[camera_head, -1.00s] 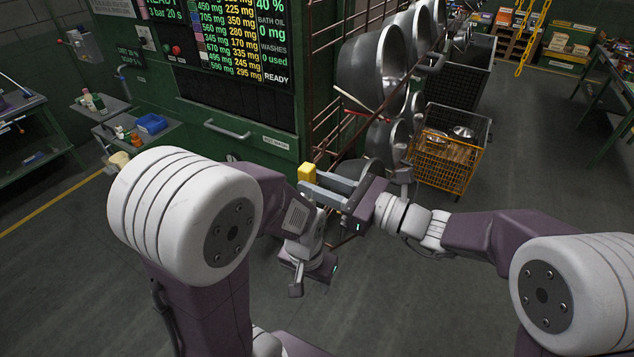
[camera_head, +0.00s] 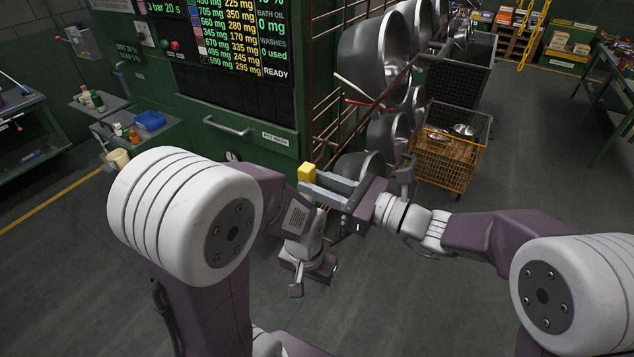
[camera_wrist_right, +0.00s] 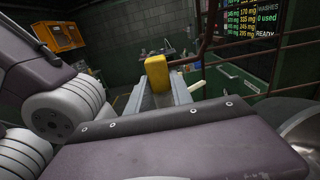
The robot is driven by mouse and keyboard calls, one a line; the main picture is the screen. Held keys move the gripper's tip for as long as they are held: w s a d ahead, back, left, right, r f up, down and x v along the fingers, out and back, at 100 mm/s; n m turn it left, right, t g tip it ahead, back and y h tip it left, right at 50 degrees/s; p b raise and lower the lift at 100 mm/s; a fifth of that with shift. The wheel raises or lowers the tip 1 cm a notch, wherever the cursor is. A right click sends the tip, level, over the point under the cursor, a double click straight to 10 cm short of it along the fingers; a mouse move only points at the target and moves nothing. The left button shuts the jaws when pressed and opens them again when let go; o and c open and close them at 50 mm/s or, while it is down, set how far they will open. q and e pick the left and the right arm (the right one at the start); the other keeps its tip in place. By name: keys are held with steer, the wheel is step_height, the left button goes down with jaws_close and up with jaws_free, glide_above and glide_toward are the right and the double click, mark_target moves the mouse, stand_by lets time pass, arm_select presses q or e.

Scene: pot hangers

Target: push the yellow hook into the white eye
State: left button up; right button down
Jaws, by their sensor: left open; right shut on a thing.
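A yellow block-like piece, which I take for the yellow hook (camera_head: 307,172), sits at the fingertips of my right gripper (camera_head: 318,184). The gripper is shut on it and holds it up in front of the rack. In the right wrist view the yellow hook (camera_wrist_right: 157,72) stands at the far end of the two grey fingers. Its hooked shape cannot be made out. My left gripper (camera_head: 308,283) is open and empty, lower down, apart from the hook. I cannot identify the white eye; a short pale rod (camera_wrist_right: 197,85) shows just right of the fingers in the right wrist view.
A brown rail rack (camera_head: 322,105) with large steel pots (camera_head: 367,55) stands close beyond my right gripper. Red and white-tipped rods (camera_head: 358,100) stick out from it. A green machine (camera_head: 268,143) is at left, an orange wire basket (camera_head: 447,172) behind right.

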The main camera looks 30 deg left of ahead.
steer(key=shift+f, duration=0.2)
steer(key=c, duration=1.1)
jaws_free()
steer(key=shift+o, duration=0.2)
steer(key=d+b, duration=0.3)
steer(key=d, duration=0.6)
steer(key=shift+s+b, duration=0.3)
steer(key=shift+s, duration=0.1)
